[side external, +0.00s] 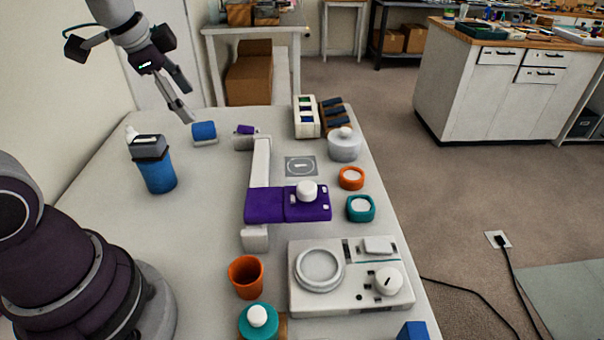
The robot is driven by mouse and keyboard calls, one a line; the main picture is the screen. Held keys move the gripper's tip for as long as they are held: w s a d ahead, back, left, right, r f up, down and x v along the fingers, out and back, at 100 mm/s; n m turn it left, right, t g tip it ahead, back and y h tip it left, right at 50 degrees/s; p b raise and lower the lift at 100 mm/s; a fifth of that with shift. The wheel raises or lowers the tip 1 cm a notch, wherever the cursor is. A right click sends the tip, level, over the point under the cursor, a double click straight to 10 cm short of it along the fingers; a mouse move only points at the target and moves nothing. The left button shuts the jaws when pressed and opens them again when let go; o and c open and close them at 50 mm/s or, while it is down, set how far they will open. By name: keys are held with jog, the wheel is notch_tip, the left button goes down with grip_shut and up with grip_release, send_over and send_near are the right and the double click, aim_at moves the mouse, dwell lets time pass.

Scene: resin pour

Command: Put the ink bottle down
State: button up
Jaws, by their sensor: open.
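My gripper (189,106) is open and empty above the back left of the table, over the area near a blue roll-like piece (204,131) on a light stand. No label tells which thing is the ink bottle. A teal bottle with a round white cap (258,320) stands upright at the front edge of the view, beside a wooden block. A blue container with a dark top and white nozzle (158,172) stands upright at the left. Neither touches my gripper.
A purple and white fixture (265,206) crosses the middle of the table (205,215). A white device with a round dish (350,277), an orange cup (245,276), orange and teal round pots (351,178) and a grey jar (345,146) stand around it. The left-middle table is clear.

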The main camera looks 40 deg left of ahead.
jog(key=s+d+r+n+h, duration=0.1)
jog(key=s+d+n, duration=0.5)
jog(key=d, duration=0.3)
jog(key=shift+s+d+n+t, duration=0.2)
jog(key=shift+s+n+t, duration=0.1)
jog(key=shift+s+n, duration=0.15)
